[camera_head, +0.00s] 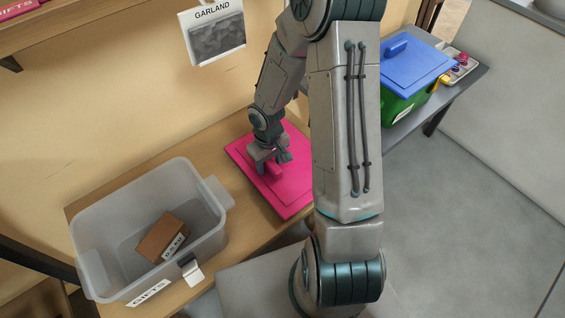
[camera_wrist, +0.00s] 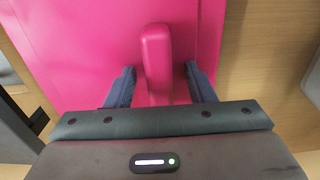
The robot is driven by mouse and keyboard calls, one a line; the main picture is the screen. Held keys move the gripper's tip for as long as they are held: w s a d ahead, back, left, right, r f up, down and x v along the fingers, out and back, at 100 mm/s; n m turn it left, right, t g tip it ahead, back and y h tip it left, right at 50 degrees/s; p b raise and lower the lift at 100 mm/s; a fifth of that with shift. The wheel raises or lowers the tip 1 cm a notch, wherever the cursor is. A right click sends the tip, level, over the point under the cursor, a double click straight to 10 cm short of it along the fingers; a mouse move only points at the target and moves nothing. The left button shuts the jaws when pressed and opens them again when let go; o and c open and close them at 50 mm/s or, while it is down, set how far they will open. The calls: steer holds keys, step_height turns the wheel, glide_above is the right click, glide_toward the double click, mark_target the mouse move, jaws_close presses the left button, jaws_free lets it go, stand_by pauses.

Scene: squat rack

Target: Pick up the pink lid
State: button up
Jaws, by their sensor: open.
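The pink lid (camera_head: 292,205) lies flat on the wooden table, right of the grey bin. It has a raised bar handle, which shows in the wrist view (camera_wrist: 156,60). My gripper (camera_head: 272,163) is over the lid at its handle. In the wrist view my gripper (camera_wrist: 160,85) is open, with one dark finger on each side of the handle and a gap visible on both sides. My arm hides the right part of the lid in the head view.
A translucent grey bin (camera_head: 88,262) with a brown box (camera_head: 160,236) inside stands at the left. A green bin (camera_head: 398,108) with a blue lid (camera_head: 415,70) and a small tray of items (camera_head: 463,66) are at the upper right. A garland sign (camera_head: 213,35) hangs on the wall.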

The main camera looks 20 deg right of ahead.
jaws_close()
steer(key=shift+r, duration=0.15)
